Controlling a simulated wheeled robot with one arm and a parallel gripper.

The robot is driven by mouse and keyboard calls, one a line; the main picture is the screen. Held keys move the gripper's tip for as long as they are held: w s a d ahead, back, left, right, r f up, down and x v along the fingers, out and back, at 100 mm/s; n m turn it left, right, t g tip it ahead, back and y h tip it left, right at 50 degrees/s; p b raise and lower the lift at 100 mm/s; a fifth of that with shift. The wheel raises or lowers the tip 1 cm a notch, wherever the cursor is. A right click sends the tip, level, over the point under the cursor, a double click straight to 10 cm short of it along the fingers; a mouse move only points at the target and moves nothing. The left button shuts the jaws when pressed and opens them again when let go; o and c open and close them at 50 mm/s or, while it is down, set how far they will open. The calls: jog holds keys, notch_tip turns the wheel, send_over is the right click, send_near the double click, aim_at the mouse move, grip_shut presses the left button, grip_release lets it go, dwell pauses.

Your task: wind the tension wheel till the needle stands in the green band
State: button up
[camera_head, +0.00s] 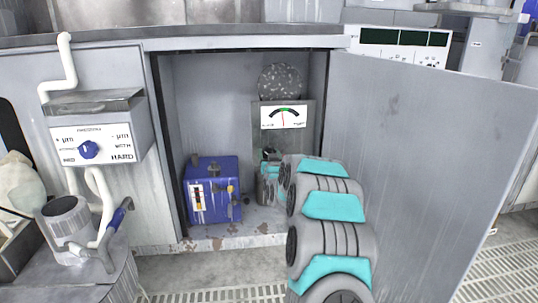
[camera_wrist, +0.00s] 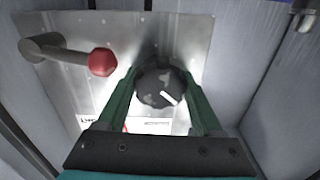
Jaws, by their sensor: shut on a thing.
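A dark round wheel (camera_wrist: 152,76) with a white mark sits on a metal panel between my fingers in the wrist view. My gripper (camera_wrist: 162,86) is shut on it, with one green finger at each side. In the head view the gauge (camera_head: 284,117) is on the grey unit inside the open cabinet. Its thin red needle stands nearly upright, close to the small green band at the top of the scale. The picture is too small to tell whether it is inside the band. My arm hides much of the area below the gauge in the head view.
A lever with a red ball (camera_wrist: 102,62) stands left of the wheel in the wrist view. A blue box (camera_head: 213,190) is on the cabinet floor at left. The open door (camera_head: 415,150) stands close to the right of my arm.

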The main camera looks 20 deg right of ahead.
dwell(0.4)
jog(key=o, duration=1.4)
jog(key=shift+c, duration=0.2)
jog(key=shift+s, duration=0.15)
jog(key=v, duration=0.7)
jog(key=shift+s+p, duration=0.25)
jog(key=shift+p, duration=0.1)
jog(key=shift+a+r, duration=0.1)
jog(key=shift+a, duration=0.1)
